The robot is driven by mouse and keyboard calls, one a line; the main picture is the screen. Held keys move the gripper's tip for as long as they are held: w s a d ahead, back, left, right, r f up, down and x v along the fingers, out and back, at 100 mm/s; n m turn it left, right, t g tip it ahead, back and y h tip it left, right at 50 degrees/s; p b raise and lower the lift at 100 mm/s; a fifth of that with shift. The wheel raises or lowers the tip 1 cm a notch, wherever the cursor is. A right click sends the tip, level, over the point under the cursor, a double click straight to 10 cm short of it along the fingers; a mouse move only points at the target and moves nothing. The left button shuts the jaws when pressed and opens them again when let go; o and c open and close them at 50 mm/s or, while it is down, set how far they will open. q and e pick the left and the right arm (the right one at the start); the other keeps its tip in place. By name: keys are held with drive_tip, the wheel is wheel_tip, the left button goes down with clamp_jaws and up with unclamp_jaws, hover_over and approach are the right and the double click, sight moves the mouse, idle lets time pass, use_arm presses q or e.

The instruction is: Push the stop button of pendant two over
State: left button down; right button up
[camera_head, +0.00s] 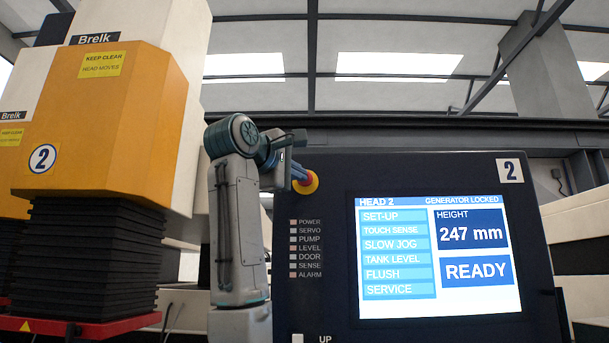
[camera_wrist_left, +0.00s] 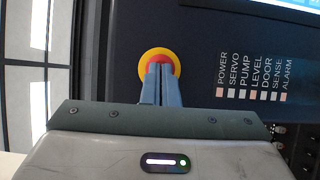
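Pendant two (camera_head: 430,172) is a dark panel labelled 2, with a lit screen (camera_head: 440,255) reading HEAD 2, GENERATOR LOCKED, 247 mm and READY. Its stop button (camera_head: 308,183) is red on a yellow ring at the upper left of the panel, and it also shows in the left wrist view (camera_wrist_left: 159,54). My left gripper (camera_head: 298,172) is shut and empty, its two blue fingers (camera_wrist_left: 158,82) side by side in front of the button, covering part of it. I cannot tell whether the tips touch it. My right gripper is not in view.
A column of small indicator lamps (camera_head: 293,248) labelled POWER to ALARM runs below the button. An orange and white machine head (camera_head: 95,120) marked 2, with black bellows (camera_head: 80,260), stands at the left behind my arm.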

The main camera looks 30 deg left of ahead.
use_arm(q)
drive_tip(key=shift+w+a, duration=0.1)
drive_tip(key=shift+w, duration=0.05)
drive_tip(key=shift+w+a, duration=0.1)
drive_tip(key=shift+w, duration=0.05)
drive_tip(key=shift+f, duration=0.1)
drive_tip(key=s+d+b, duration=0.2)
drive_tip(key=s, duration=0.1)
drive_tip(key=shift+s, duration=0.2)
idle(0.4)
drive_tip(key=shift+s, duration=0.1)
